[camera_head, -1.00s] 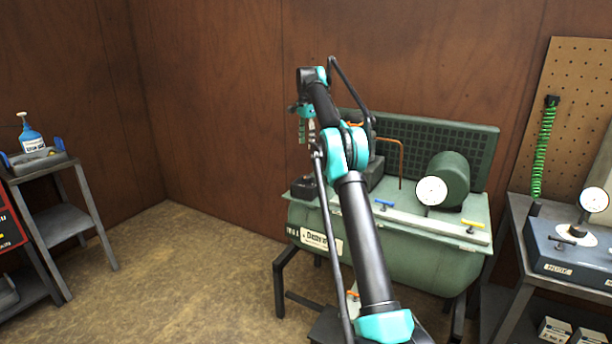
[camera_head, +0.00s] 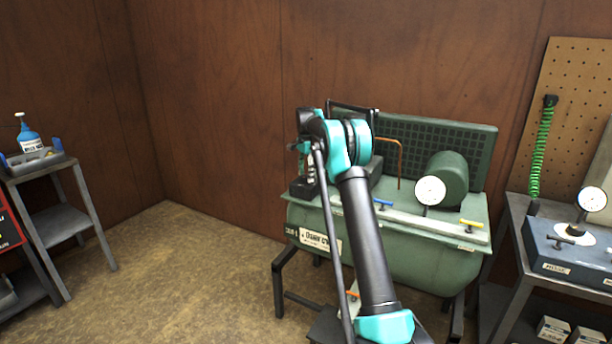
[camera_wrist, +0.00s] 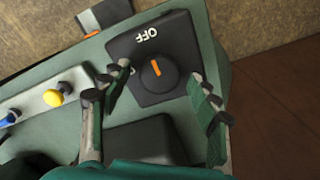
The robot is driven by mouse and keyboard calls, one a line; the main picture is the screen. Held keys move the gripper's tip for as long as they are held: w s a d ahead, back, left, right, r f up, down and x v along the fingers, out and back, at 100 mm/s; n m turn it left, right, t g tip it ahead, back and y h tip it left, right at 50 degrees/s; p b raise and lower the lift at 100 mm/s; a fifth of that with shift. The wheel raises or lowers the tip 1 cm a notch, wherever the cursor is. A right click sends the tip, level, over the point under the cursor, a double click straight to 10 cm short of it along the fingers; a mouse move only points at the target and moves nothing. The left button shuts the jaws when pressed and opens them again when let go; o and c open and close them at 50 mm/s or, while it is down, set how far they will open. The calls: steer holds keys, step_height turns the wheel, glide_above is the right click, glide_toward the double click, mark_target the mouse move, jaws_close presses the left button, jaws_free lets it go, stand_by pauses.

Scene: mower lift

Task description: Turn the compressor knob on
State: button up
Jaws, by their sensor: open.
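The compressor (camera_head: 400,246) is a green tank unit on a dark stand against the wall. Its black switch box (camera_head: 301,188) is at its left end, partly behind my arm. In the wrist view, the round black knob (camera_wrist: 166,84) sits on the box's square face (camera_wrist: 180,38). Its orange mark points roughly toward the white "OFF" lettering. A second label beside the knob is mostly hidden by a finger. My gripper (camera_wrist: 160,76) is open, with one finger on each side of the knob. I cannot tell whether the fingers touch it.
Yellow (camera_head: 472,224) and blue (camera_head: 383,203) valve handles and a white gauge (camera_head: 430,191) are on the compressor. A copper pipe (camera_head: 401,160) rises behind my arm. A bench with a blue gauge box (camera_head: 570,255) is right; a grey cart (camera_head: 62,222) is left.

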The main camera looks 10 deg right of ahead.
steer(key=shift+f, duration=0.15)
steer(key=c, duration=1.1)
steer(key=shift+c, duration=0.2)
